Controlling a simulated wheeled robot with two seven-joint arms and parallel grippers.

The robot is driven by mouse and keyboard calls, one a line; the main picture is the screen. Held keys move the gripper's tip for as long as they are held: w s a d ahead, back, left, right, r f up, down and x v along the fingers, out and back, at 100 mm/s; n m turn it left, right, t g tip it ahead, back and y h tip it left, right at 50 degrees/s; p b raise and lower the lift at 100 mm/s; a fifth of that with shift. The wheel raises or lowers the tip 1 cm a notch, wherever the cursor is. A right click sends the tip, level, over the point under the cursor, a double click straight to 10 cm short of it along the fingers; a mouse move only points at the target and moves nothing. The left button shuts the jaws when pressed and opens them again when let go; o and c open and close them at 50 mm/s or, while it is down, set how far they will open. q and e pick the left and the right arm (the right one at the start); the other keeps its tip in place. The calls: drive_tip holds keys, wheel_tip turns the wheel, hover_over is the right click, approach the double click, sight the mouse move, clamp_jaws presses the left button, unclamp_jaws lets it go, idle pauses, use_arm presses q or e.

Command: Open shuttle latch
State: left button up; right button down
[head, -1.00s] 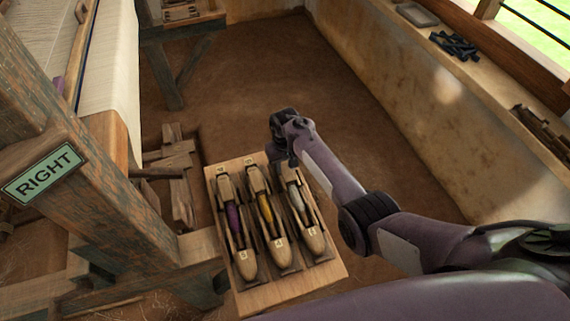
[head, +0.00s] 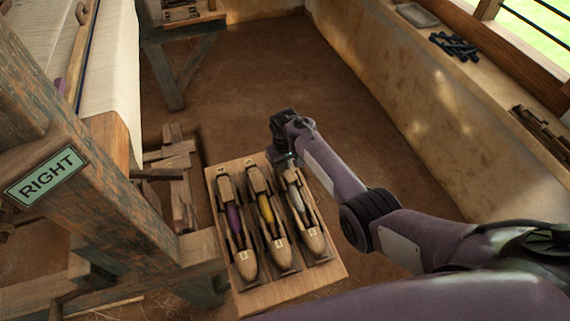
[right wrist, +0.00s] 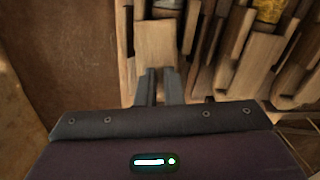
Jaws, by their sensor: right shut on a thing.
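Three wooden shuttles lie side by side on a wooden tray (head: 290,290). The left shuttle (head: 244,262) holds purple thread, the middle shuttle (head: 279,250) yellow thread and the right shuttle (head: 314,240) white thread. My right gripper (head: 285,164) is at the far end of the right shuttle. In the right wrist view its two fingers (right wrist: 160,86) are shut on the near edge of a pale wooden latch piece (right wrist: 156,45). The fingers hide part of that piece, and I cannot tell whether it is raised. My left gripper is not in view.
The loom post with a RIGHT sign (head: 45,176) stands left of the tray. A plastered wall (head: 420,110) with a window ledge runs along the right. The floor (head: 260,70) beyond the tray is clear.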

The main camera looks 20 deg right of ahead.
drive_tip(key=n, duration=1.2)
drive_tip(key=shift+n, duration=0.3)
drive_tip(key=shift+n+b, duration=0.45)
drive_tip(key=shift+n, duration=1.05)
drive_tip(key=c, duration=1.6)
unclamp_jaws()
drive_tip(key=shift+o, duration=0.2)
